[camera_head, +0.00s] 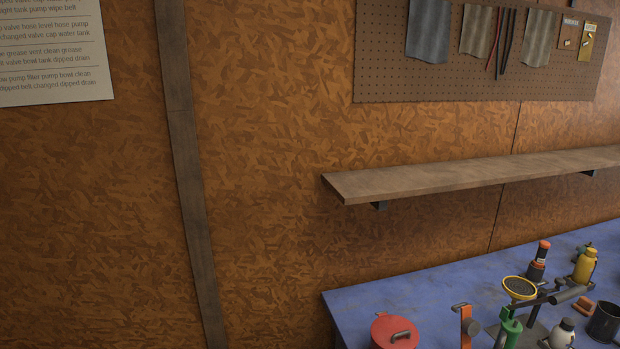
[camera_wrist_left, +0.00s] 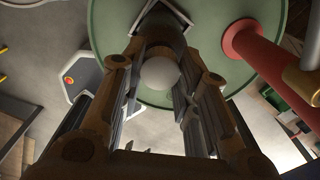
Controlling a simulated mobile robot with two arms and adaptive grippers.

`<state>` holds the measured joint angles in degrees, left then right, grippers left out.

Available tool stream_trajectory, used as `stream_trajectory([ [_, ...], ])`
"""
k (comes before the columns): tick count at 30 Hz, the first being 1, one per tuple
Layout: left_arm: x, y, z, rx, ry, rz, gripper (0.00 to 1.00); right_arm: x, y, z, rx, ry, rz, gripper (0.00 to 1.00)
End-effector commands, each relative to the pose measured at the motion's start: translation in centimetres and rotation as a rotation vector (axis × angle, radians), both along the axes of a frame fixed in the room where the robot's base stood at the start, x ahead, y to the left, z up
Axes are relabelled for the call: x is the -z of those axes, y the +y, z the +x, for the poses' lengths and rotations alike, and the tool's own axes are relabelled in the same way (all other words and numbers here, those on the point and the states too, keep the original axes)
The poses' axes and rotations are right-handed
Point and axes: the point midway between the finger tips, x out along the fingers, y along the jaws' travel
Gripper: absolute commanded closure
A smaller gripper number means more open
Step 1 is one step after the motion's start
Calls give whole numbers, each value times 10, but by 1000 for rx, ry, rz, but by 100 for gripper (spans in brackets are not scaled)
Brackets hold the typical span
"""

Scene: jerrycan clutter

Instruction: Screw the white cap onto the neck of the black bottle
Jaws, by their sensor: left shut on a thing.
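In the left wrist view, my left gripper (camera_wrist_left: 160,66) is shut on a small pale round thing, which looks like the white cap (camera_wrist_left: 160,74). It sits between the two fingers. A dark, blurred shape (camera_wrist_left: 160,26) lies just beyond the fingertips; I cannot tell whether it is the black bottle or whether the cap touches it. In the head view neither gripper shows, and I cannot pick out the black bottle with certainty.
In the head view, a blue bench (camera_head: 375,302) holds a red can (camera_head: 394,332), a yellow-rimmed funnel (camera_head: 519,288), a yellow container (camera_head: 584,265) and a black cup (camera_head: 604,322). A wooden shelf (camera_head: 460,175) hangs above. The wrist view shows a green disc (camera_wrist_left: 105,25) and red cylinder (camera_wrist_left: 262,55).

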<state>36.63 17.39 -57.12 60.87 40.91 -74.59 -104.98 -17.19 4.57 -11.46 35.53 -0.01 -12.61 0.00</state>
Motion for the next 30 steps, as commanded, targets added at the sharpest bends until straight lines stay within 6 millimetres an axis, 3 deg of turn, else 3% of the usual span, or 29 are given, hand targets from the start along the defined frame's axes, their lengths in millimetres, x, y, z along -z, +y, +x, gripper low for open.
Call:
stream_trajectory([
  [9, 2, 1, 0, 350, -1, 2, 92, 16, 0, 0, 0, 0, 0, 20],
  [23, 1, 1, 0, 429, 1, 1, 92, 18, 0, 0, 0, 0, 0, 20],
  [30, 3, 1, 1, 672, -1, 2, 92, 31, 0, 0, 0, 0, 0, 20],
])
